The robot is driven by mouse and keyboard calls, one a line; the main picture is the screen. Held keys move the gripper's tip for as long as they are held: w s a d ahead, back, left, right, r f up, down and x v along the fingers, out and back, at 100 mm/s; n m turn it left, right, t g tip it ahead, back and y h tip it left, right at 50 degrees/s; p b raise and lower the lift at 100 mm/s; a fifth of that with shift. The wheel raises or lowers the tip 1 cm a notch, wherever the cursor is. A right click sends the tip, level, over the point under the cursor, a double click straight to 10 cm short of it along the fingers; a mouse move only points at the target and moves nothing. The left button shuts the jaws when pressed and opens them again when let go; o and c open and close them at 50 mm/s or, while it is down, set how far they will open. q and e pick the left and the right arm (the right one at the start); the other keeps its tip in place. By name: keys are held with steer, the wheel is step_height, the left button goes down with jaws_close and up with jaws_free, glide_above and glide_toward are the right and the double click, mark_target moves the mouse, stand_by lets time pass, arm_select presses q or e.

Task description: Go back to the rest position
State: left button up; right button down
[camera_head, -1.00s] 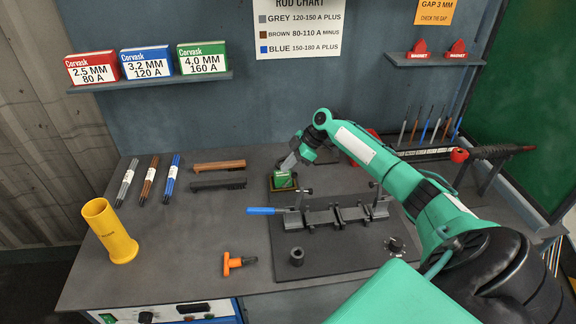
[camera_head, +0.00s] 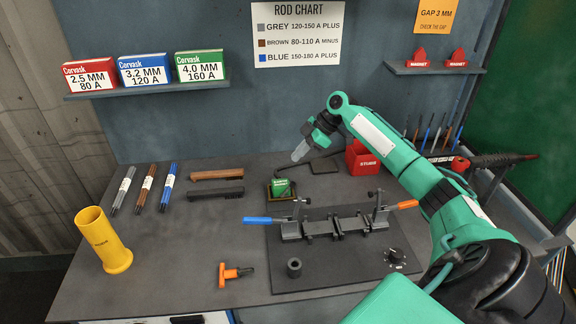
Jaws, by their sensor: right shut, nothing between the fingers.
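My right gripper (camera_head: 299,153) is raised above the back of the grey workbench (camera_head: 215,262), a little above and right of a small green box (camera_head: 280,187). Its fingers are shut and hold nothing. The green box sits in a dark tray and is apart from the gripper. My right arm comes in from the lower right and passes over the right end of the bench. My left gripper does not show.
A fixture with blue (camera_head: 270,220) and orange (camera_head: 404,205) handles stands on a dark plate. A red container (camera_head: 362,160) is beside my arm.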

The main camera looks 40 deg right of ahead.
steer(key=shift+s+d+r, duration=0.15)
steer(key=shift+d+r, duration=0.1)
steer(key=shift+d, duration=0.15)
